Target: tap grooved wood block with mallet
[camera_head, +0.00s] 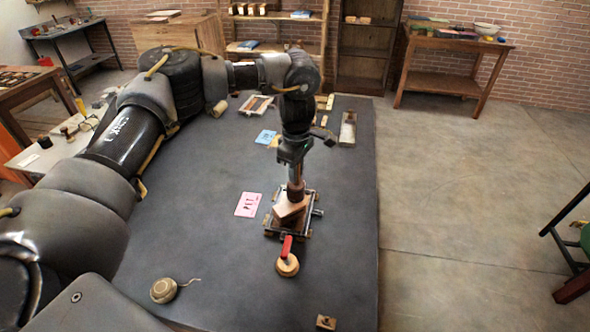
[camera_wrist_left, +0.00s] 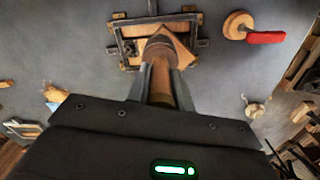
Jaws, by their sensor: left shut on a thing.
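My left gripper (camera_head: 295,160) reaches down over the dark table and is shut on the wooden handle of the mallet (camera_head: 296,190). In the left wrist view the mallet (camera_wrist_left: 161,78) runs from between the fingers (camera_wrist_left: 160,92) to a thick brown head. The pale wood block (camera_head: 290,211) lies turned at an angle on a framed press bed. It also shows in the left wrist view (camera_wrist_left: 184,48), partly hidden by the mallet. The mallet head overlaps the block in both views; I cannot tell whether they touch. My right gripper is not in view.
A ball of twine (camera_head: 164,290) and a small wooden block (camera_head: 326,322) lie nearer. The table's left-centre is clear.

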